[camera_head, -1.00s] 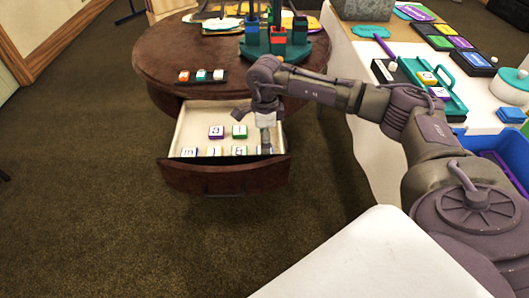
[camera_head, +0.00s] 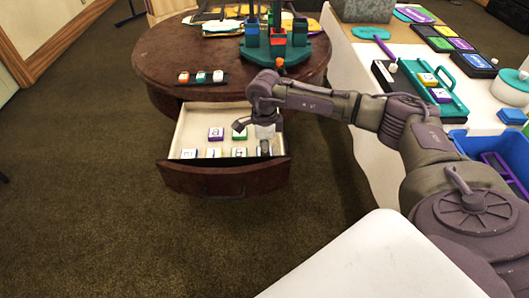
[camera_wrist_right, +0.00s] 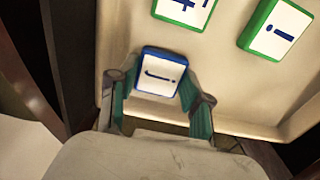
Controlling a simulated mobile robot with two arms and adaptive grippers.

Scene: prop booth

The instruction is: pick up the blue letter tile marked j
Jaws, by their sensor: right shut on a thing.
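The blue letter tile marked j (camera_wrist_right: 162,72) has a white face and blue rim. In the right wrist view it sits between the two fingers of my right gripper (camera_wrist_right: 153,92), which are shut on it. In the head view my right gripper (camera_head: 265,146) reaches down inside the open drawer (camera_head: 222,181), at its front right corner, and hides the tile. A green-rimmed tile marked i (camera_wrist_right: 275,29) lies apart to the right in the wrist view. My left gripper is not in view.
Several other tiles, one of them purple (camera_head: 216,133), lie in the drawer. The round table (camera_head: 165,60) above carries a small tile rack (camera_head: 202,78) and a teal stand (camera_head: 285,50). A blue bin (camera_head: 462,141) is at the right.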

